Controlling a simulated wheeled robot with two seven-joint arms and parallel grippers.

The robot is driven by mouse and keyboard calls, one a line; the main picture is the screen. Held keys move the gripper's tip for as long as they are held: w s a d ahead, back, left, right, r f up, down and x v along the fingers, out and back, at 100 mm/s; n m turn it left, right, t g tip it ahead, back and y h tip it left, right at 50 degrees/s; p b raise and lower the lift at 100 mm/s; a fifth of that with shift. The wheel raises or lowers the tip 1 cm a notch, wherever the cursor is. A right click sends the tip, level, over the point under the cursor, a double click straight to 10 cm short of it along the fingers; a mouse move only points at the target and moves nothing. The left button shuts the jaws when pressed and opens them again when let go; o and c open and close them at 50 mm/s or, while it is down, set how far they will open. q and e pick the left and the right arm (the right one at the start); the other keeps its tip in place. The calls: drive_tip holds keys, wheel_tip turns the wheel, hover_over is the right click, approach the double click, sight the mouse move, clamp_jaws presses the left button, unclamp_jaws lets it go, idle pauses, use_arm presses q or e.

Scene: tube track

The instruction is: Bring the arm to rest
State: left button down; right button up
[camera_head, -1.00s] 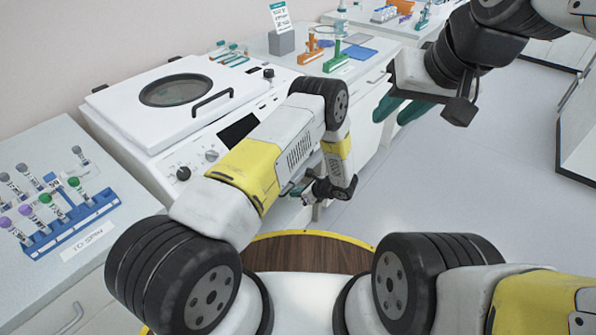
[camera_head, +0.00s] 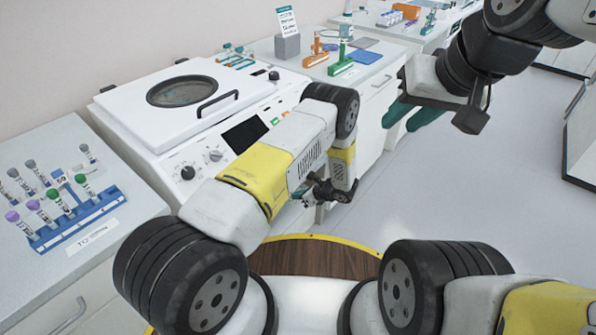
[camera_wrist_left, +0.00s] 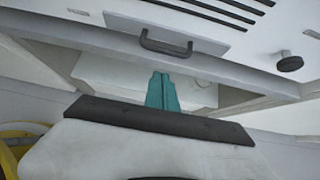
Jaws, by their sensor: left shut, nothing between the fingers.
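My left arm is folded at the elbow in the head view, with its wrist low in front of the counter. My right gripper (camera_head: 412,114) hangs at the upper right of the head view, over the floor. Its two teal fingers are apart and no object shows between them.
A white centrifuge (camera_head: 160,105) with a round lid window stands on the left counter. A blue rack (camera_head: 80,220) of capped tubes is at the left. Orange and green racks (camera_head: 340,68) stand farther back. The grey floor (camera_head: 440,200) at the right is clear.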

use_arm(q)
drive_tip(key=v, duration=1.1)
drive_tip(key=s+a+r+n+g+h, duration=0.15)
drive_tip(key=a+r+n, duration=0.25)
drive_tip(key=r, duration=0.6)
drive_tip(key=s+a+r+n+g+h, duration=0.15)
drive_tip(key=a+r+n, duration=0.3)
drive_tip(key=r, duration=0.55)
drive_tip(key=s+a+r+n+g+h, duration=0.1)
drive_tip(key=s+a+r+n, duration=0.3)
drive_tip(key=r, duration=0.6)
drive_tip(key=s+a+r+n+t+h, duration=0.3)
drive_tip(key=s+r+n+h, duration=0.3)
drive_tip(key=s+r+n, duration=0.6)
drive_tip(key=s+r+t, duration=0.1)
drive_tip(key=s+r, duration=0.3)
drive_tip(key=s, duration=0.2)
drive_tip(key=shift+s+r+t, duration=0.3)
drive_tip(key=shift+s+r, duration=0.05)
drive_tip(key=shift+s, duration=0.05)
drive_tip(key=shift+w, duration=0.1)
